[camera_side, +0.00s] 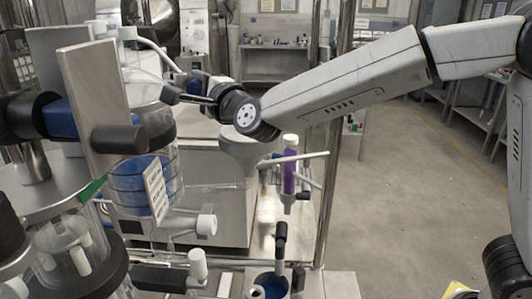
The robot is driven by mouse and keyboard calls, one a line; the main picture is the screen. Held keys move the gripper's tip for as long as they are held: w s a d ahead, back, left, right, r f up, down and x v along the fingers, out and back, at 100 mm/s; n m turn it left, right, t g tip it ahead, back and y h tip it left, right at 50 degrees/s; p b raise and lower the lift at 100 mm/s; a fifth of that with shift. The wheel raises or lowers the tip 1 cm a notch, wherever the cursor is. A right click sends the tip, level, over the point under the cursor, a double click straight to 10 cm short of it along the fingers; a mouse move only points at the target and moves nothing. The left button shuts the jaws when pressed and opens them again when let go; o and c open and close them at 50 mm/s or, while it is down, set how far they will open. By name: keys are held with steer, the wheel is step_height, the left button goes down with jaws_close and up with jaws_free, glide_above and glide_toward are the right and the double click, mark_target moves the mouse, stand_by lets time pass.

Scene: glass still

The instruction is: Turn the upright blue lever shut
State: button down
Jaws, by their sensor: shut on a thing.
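My gripper (172,94) reaches in from the right, its dark fingers pointing left at the glass neck above the still's vessel. It is shut, with its tips beside the glass. What lies between the tips is small and partly hidden, and I cannot make out the blue lever's outline or its angle there. The glass vessel (168,135) stands below the tips, with blue liquid (140,183) in its lower part and a white label (156,192) on its front.
A metal plate (92,110) with a black knob (120,138) stands close left of the gripper. White stopcocks (206,225) stick out below the vessel. A purple-filled tube (289,178) hangs by a steel post (335,130). A cup of blue liquid (272,287) stands at the bottom. Open floor lies right.

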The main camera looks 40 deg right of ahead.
steer(key=shift+r+m, duration=0.15)
steer(key=shift+m, duration=0.15)
steer(key=shift+w+r+m+g, duration=0.1)
steer(key=shift+r+m+g, duration=0.15)
steer(key=shift+m+g, duration=0.4)
steer(key=shift+r+m+g, duration=0.25)
steer(key=shift+m+g, duration=0.2)
steer(key=shift+g, duration=0.3)
steer(key=shift+d+r+m+g, duration=0.1)
steer(key=shift+r+m+g, duration=0.1)
steer(key=shift+m+g, duration=0.15)
steer(key=shift+w+d+r+m+g+y, duration=0.2)
steer(key=shift+m+g+y, duration=0.1)
steer(key=shift+m+g, duration=0.25)
steer(key=shift+w+d+r+m+g+y, duration=0.1)
steer(key=shift+r+m+g+y, duration=0.1)
steer(key=shift+m+g+y, duration=0.3)
steer(key=shift+w+d+r+m+g+y, duration=0.1)
steer(key=shift+w+d+r+m+g, duration=0.15)
steer(key=shift+g, duration=0.45)
steer(key=shift+s+a, duration=0.1)
steer(key=shift+c, duration=1.4)
jaws_free()
steer(key=v, duration=0.7)
steer(key=shift+s+r, duration=0.15)
steer(key=shift+s, duration=0.2)
